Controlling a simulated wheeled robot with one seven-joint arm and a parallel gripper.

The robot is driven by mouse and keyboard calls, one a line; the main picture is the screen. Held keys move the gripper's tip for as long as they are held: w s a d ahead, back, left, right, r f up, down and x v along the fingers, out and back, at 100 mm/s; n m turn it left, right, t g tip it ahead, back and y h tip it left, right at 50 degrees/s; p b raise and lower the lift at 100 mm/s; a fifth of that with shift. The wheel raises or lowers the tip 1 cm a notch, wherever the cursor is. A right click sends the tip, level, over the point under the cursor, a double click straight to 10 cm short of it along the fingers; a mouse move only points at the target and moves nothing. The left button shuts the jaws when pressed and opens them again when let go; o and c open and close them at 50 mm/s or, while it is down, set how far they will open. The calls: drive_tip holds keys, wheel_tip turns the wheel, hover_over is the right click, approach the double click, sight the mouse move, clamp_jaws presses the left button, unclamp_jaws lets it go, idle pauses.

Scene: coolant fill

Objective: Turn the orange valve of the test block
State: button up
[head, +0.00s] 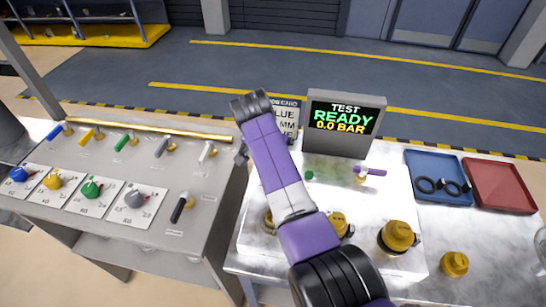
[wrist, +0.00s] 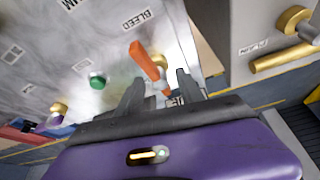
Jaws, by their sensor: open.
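The orange valve (wrist: 143,58) shows in the wrist view as a long orange lever beside a brass fitting, near a label reading BLEED. It sits on the pale face of the test block (wrist: 60,40). My gripper (wrist: 161,77) is open, with its two dark fingers pointing at the valve. The lever's lower end reaches down toward the gap between the fingers; I cannot tell how deep it lies there. In the head view my purple and white arm crosses the test block (head: 385,240) and hides the orange valve.
A green button (wrist: 97,80) and a purple-handled valve (head: 370,171) are on the block. A display (head: 343,118) behind reads TEST READY 0.0 BAR. A bench with several coloured valves (head: 125,143) stands left. Blue (head: 436,165) and red (head: 505,182) trays lie right.

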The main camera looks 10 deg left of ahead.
drive_tip(key=v, duration=0.6)
drive_tip(key=shift+b, duration=0.3)
drive_tip(key=shift+s, duration=0.1)
